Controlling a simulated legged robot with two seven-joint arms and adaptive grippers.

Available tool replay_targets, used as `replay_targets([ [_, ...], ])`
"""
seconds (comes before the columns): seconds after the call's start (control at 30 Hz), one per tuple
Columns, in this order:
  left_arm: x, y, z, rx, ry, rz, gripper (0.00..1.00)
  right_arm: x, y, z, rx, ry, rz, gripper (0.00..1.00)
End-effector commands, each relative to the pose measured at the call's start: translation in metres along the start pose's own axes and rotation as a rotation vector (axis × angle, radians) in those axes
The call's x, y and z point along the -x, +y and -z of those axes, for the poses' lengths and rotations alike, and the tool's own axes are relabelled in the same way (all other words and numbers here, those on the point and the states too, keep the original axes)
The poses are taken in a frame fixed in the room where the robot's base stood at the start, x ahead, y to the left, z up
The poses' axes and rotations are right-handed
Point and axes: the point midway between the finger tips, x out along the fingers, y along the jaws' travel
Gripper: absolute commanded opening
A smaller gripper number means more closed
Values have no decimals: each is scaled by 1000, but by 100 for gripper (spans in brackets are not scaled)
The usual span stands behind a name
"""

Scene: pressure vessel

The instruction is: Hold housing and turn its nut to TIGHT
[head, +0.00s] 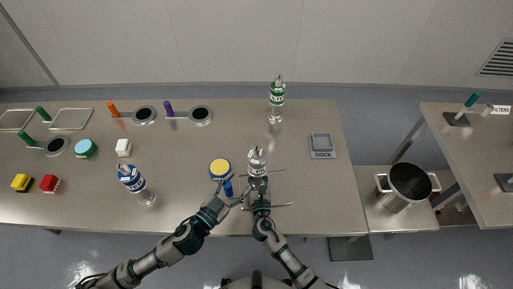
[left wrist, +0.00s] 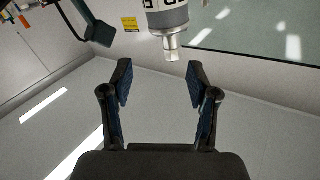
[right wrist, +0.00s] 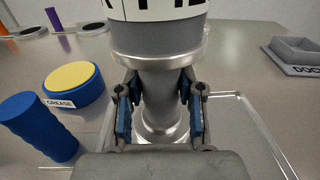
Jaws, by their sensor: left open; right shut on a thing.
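The housing (head: 257,164) stands upright over the metal tray, with a grey band, dark lettering and a silver top. My right gripper (right wrist: 159,108) is shut around its narrow silver lower neck (right wrist: 158,92), above the round foot. My left gripper (head: 230,199) is open and empty, low and to the left of the housing in the head view. In the left wrist view a grey lettered body with a silver end (left wrist: 171,42) shows beyond the open fingertips (left wrist: 160,80), apart from them. The nut's marks cannot be read.
The yellow-topped blue grease tub (right wrist: 74,82) and a blue ribbed cylinder (right wrist: 38,127) stand close left of the housing. The tray (head: 283,190) lies beneath it. A blue-banded housing (head: 134,182), a green-banded one (head: 277,97) and the dock (head: 322,146) stand farther off.

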Motion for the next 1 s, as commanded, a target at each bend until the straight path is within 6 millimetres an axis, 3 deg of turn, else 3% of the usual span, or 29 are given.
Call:
replay_targets([
  [0.03,-3,-6,13,65,9,21,60,0,0,0,0,1,0,0],
  [0.2,-7,-17,32,215,13,64,60,0,1,0,0,1,0,0],
  [0.37,-22,-20,35,242,14,72,60,0,1,0,0,1,-1,0],
  [0.8,-107,-26,35,239,13,71,60,1,0,0,0,0,0,0],
  [1.0,-124,-27,34,238,12,70,60,1,0,0,1,1,0,0],
])
